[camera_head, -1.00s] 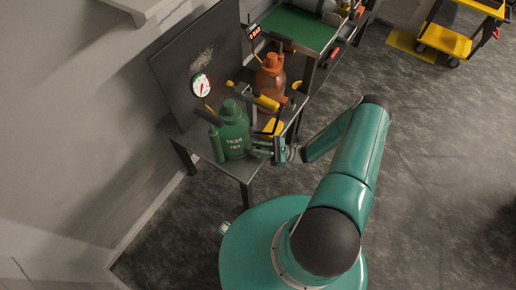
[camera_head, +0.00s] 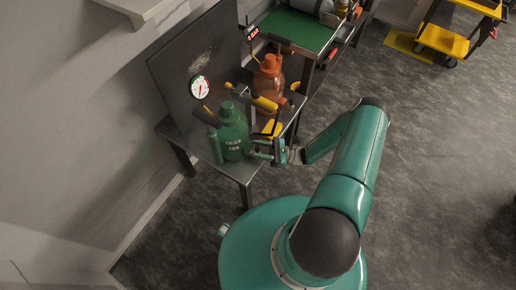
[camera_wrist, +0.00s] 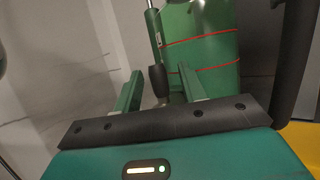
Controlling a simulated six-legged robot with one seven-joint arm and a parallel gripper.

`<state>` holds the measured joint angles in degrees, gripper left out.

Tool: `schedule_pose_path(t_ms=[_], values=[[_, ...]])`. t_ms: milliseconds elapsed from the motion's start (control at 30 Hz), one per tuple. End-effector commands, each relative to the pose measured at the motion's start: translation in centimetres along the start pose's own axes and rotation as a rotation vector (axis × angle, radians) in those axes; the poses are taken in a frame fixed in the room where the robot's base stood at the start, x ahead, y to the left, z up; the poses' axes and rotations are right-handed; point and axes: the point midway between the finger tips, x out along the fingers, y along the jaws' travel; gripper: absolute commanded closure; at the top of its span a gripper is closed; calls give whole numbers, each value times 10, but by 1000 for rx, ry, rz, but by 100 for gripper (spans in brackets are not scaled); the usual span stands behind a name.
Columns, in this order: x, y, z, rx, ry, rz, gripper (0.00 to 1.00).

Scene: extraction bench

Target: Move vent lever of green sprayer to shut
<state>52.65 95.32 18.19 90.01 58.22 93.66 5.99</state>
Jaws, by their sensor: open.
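The green sprayer (camera_head: 233,141) stands upright near the front of the bench (camera_head: 236,170). Its red-lined green body also fills the upper middle of the wrist view (camera_wrist: 205,50). My gripper (camera_head: 267,150) is at its right side, low down. In the wrist view my gripper (camera_wrist: 160,82) has its two green fingers apart. A dark grip on a thin metal rod (camera_wrist: 158,78) shows between the fingers, beside the body. I cannot tell whether it is the vent lever, or whether a finger touches it.
An orange sprayer (camera_head: 270,80) stands behind the green one. A yellow-ended bar (camera_head: 262,103) lies between them. A round gauge (camera_head: 200,87) and a dark upright panel (camera_head: 190,62) are at the back left. The floor to the right is open.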

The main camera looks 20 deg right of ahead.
Motion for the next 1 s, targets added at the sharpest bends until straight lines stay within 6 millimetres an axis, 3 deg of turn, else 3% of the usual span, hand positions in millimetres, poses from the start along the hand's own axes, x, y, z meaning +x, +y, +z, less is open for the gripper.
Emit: schedule_pose_path(t_ms=[600,767,1000], values=[[-118,0,-1,0,2,-3,59],[-132,0,0,-1,2,-2,59],[-135,0,0,1,1,-1,59]])
